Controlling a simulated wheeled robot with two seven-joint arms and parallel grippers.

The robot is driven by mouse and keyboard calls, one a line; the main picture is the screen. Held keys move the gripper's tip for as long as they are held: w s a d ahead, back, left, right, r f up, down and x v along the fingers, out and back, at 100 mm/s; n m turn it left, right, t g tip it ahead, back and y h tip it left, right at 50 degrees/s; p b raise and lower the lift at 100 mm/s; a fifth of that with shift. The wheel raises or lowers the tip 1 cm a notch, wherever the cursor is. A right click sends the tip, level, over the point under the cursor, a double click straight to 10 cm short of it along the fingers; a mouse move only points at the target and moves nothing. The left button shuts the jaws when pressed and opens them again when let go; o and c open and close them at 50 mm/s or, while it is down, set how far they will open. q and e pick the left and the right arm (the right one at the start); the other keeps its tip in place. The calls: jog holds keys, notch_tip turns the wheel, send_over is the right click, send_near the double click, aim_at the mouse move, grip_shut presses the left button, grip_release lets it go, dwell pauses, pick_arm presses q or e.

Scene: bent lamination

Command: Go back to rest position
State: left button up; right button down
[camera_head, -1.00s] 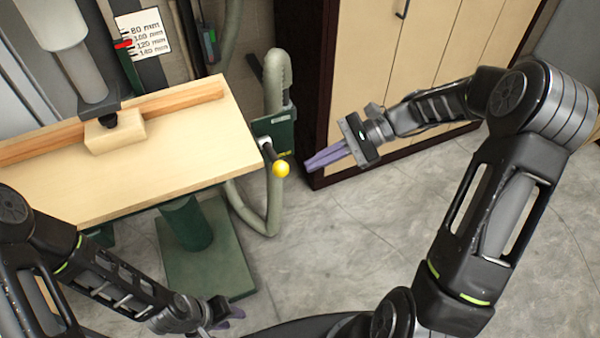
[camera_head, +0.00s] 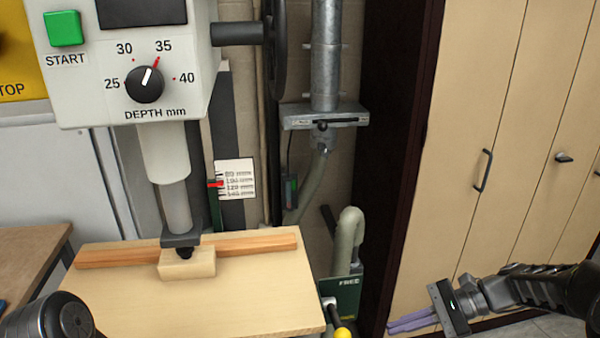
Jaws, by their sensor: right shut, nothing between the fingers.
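My right gripper (camera_head: 413,322) is at the lower right of the head view, in front of the cabinet. Its purple fingers lie together, shut and empty, pointing left. It is apart from the machine and touches nothing that I can see. A dark rounded part of my left arm (camera_head: 62,318) shows at the lower left edge. My left gripper is out of the picture. A small wood block (camera_head: 187,264) sits on the machine's wooden table (camera_head: 240,303), under the spindle and against a wooden fence strip (camera_head: 263,242).
The machine head has a green START button (camera_head: 63,28) and a DEPTH knob (camera_head: 145,84) pointing near 35. A lever with a yellow ball (camera_head: 343,333) stands right of the table, below a grey hose (camera_head: 346,240). A tall beige cabinet (camera_head: 455,150) fills the right. A brown bench (camera_head: 25,255) is at left.

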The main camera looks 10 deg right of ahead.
jog(key=d+f+n+t+h, duration=0.1)
jog(key=d+f+h, duration=0.15)
jog(key=f, duration=0.45)
jog(key=d+f+h, duration=0.1)
jog(key=f+h, duration=0.2)
jog(key=f, duration=0.4)
jog(key=s+a+f+n+h, duration=0.2)
jog(key=a+f+n+h, duration=0.15)
jog(key=f, duration=0.65)
jog(key=s+a+f+n+g, duration=0.1)
jog(key=s+a+f+n, duration=0.2)
jog(key=s+a, duration=0.5)
jog(key=s+a+f+n+g+y, duration=0.1)
jog(key=s+a+f+n, duration=0.2)
jog(key=s+a+n, duration=0.2)
jog(key=s+a, duration=0.3)
jog(key=a, duration=0.2)
jog(key=shift+s+a+f+n, duration=0.3)
jog(key=shift+f+n, duration=0.05)
jog(key=shift+f, duration=0.05)
jog(key=shift+w, duration=0.1)
